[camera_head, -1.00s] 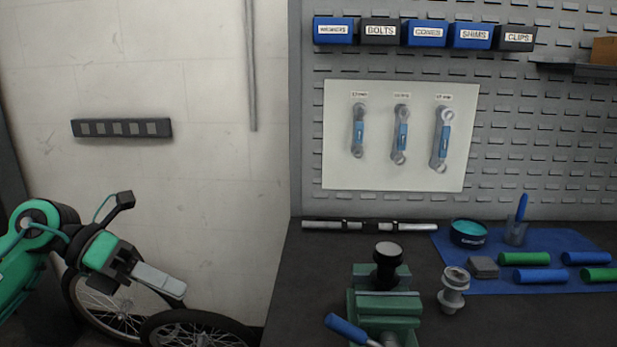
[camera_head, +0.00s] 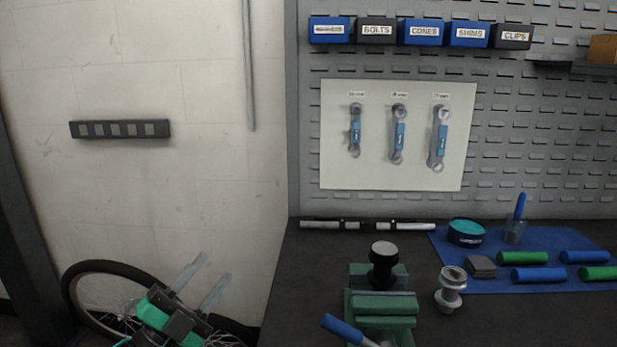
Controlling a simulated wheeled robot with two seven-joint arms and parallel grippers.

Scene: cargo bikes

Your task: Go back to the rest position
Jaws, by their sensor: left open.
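My left gripper (camera_head: 208,273) is at the lower left of the head view, low in front of the wall. Its two pale grey fingers stand apart, point up and to the right, and hold nothing. Its green and dark body shows at the bottom edge, in front of a bicycle wheel (camera_head: 73,304). It is well left of the workbench (camera_head: 290,295). My right gripper is not in view.
On the bench stand a green vise (camera_head: 380,305) with a blue handle, a silver hub (camera_head: 451,290), and a blue mat (camera_head: 545,284) with tools and a teal tin (camera_head: 466,232). Wrenches (camera_head: 399,135) hang on the pegboard above.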

